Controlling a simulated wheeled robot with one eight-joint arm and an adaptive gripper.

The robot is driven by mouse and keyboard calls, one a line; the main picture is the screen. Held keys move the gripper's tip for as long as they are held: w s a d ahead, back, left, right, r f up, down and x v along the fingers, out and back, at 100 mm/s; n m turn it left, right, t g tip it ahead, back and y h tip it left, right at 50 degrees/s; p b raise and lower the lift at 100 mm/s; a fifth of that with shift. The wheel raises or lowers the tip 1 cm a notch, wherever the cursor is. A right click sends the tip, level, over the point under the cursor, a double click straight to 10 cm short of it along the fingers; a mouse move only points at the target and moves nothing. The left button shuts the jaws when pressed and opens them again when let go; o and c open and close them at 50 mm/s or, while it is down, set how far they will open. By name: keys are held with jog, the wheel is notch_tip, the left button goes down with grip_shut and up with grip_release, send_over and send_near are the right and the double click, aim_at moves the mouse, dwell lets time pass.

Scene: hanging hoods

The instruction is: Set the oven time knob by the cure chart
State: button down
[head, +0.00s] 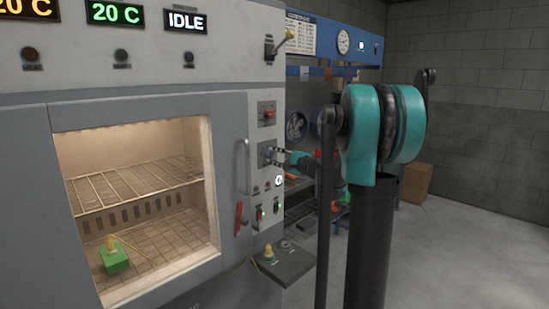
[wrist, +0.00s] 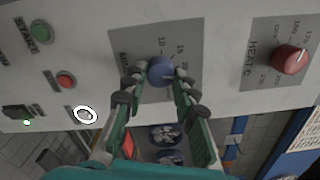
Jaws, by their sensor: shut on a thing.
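The blue time knob (wrist: 161,70) sits on a dark dial plate marked MIN, with 10 and 15 readable beside it. My gripper (wrist: 163,82) is shut on this knob, with a green finger on either side. The fingertips hide part of the knob's sides and dial, so I cannot tell its exact setting. In the head view my gripper (head: 272,154) is small at the oven's (head: 236,120) control panel. A white chart (head: 300,37) with small print, too fine to read, hangs behind the oven.
The red heat knob (wrist: 290,59) is beside the time knob. Green START (wrist: 41,32) and red (wrist: 66,80) buttons are also close. The oven display (head: 186,21) reads IDLE. A green block (head: 115,261) lies inside the oven. A cardboard box (head: 416,183) stands on the floor behind.

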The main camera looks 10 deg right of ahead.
jog(key=n, duration=0.4)
jog(key=shift+n, duration=2.8)
jog(key=shift+s, duration=0.1)
jog(key=c, duration=1.2)
grip_release()
jog(key=v, duration=1.2)
